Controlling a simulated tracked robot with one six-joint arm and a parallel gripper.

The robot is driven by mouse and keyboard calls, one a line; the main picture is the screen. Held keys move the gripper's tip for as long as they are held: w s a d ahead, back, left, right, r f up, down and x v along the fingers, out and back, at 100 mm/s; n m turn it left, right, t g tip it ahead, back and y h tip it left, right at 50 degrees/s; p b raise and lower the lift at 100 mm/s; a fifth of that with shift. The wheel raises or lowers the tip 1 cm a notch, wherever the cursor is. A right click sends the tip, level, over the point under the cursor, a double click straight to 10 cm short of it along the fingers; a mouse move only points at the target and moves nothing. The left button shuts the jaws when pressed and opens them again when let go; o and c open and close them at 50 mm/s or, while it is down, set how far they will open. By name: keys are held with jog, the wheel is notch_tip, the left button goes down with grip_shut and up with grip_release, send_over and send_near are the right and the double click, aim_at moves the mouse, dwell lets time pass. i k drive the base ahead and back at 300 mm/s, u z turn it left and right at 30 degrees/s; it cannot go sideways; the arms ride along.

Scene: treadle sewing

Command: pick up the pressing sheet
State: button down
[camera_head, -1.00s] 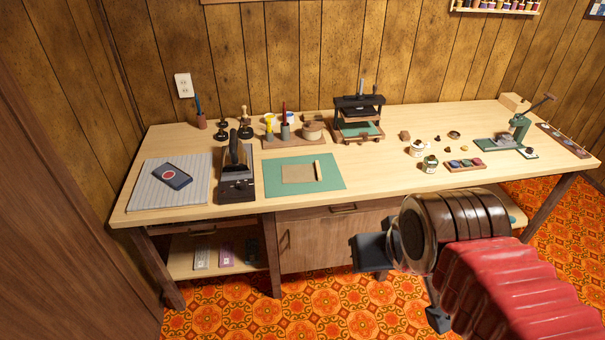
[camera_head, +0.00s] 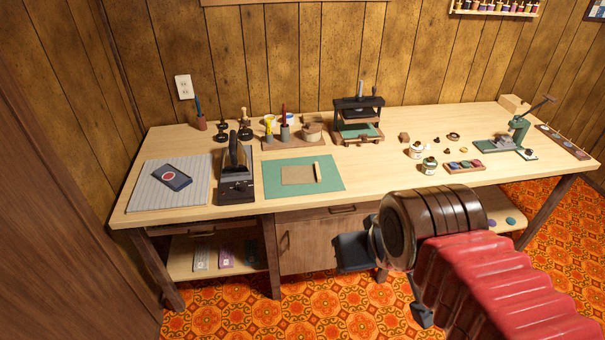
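A flat tan sheet (camera_head: 297,175) lies on a green mat (camera_head: 277,189) on the workbench, with a pale strip (camera_head: 318,171) along its right edge. It looks most like the pressing sheet, but I cannot tell for certain. My gripper (camera_head: 386,283) is in front of the bench, below the level of its top and right of the mat. Its two dark fingers are apart, with nothing visible between them. My wrist and red-sleeved arm hide part of the gripper and part of the bench front.
Left of the mat stand a dark press-like device (camera_head: 236,180) and a ribbed grey board (camera_head: 143,188) bearing a dark flat object (camera_head: 173,177). Behind it are a tool rack (camera_head: 294,142) and a screw press (camera_head: 359,120). Small jars (camera_head: 430,165) stand to the right. The bench front edge lies before my gripper.

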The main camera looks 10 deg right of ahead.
aim_at(297, 175)
jog(key=z, duration=0.05)
jog(key=i, duration=1)
jog(key=u, duration=0.05)
jog(key=k, duration=1.3)
jog(key=u, duration=0.6)
jog(key=i, duration=1.5)
jog(key=z, duration=0.1)
